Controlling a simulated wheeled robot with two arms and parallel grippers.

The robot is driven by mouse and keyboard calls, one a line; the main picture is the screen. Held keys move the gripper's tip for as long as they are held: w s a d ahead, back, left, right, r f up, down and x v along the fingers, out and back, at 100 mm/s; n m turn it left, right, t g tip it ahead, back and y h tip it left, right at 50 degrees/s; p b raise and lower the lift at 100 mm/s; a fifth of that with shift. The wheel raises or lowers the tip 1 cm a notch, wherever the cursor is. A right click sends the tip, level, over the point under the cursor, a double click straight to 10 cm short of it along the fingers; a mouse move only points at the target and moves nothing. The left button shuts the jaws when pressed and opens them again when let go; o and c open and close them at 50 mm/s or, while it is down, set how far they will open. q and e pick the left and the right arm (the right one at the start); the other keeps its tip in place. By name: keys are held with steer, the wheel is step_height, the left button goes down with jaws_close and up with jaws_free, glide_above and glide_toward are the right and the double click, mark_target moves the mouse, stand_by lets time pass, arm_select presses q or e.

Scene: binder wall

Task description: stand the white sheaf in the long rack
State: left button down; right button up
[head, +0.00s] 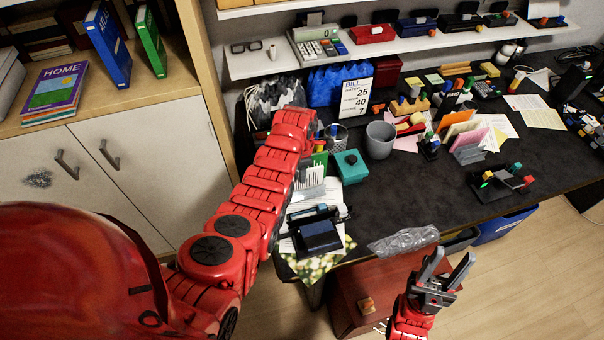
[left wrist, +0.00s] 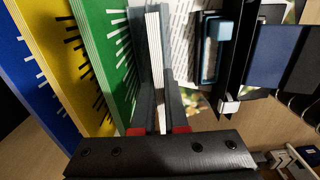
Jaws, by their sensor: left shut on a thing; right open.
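In the left wrist view, my left gripper (left wrist: 153,65) is shut on the thin white sheaf (left wrist: 154,40), whose pale layered edge shows between the two fingers. Close to its left stand a green panel (left wrist: 108,45), a yellow one (left wrist: 65,70) and a blue one (left wrist: 28,85), side by side, each with comb-like marks. In the head view, my left forearm covers most of this spot, and the left fingers cannot be made out. I cannot clearly make out the long rack. My right gripper (head: 447,270) is open and empty in front of the desk.
A black device (head: 319,235) stands at the desk's near left edge, beside the held sheaf. A teal box (head: 351,166) and a grey cup (head: 380,139) stand behind it. Several colourful items crowd the back. The dark desk top (head: 405,195) is clear in the front middle.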

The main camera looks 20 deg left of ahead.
mark_target(302, 186)
arm_select(q)
steer(key=shift+f+b, duration=0.45)
stand_by(0.5)
steer(key=shift+f+b, duration=0.6)
steer(key=shift+f, duration=0.15)
steer(key=shift+f+b, duration=0.3)
steer(key=shift+f, duration=0.1)
steer(key=c, duration=0.9)
jaws_free()
